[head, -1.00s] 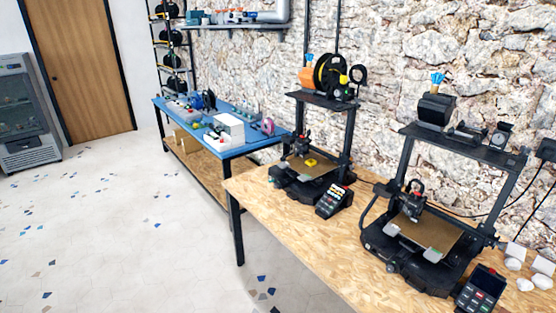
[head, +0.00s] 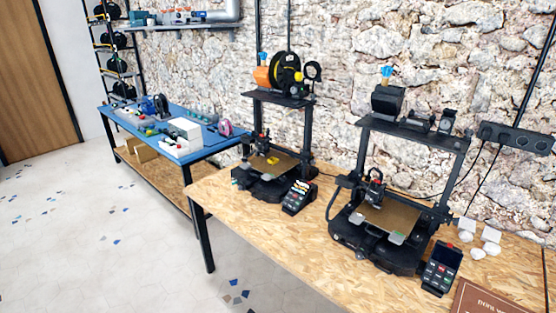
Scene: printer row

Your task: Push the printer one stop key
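Two black 3D printers stand on a chipboard table. The left printer (head: 265,180) has a yellow piece on its bed, and its tilted control panel (head: 299,196) stands at its front right. The right printer (head: 378,235) has a bare brown bed, and its control panel (head: 441,268) has a dark screen above small coloured keys. The key labels are too small to read, and no number marking either printer as one can be made out. My gripper is not in view.
The chipboard table (head: 270,236) has bare room along its front edge. A brown sign (head: 490,300) is cut off at the bottom right. White cups (head: 478,252) and a power strip (head: 516,137) are at the right. A blue workbench (head: 165,129) stands left, beside open floor (head: 90,240).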

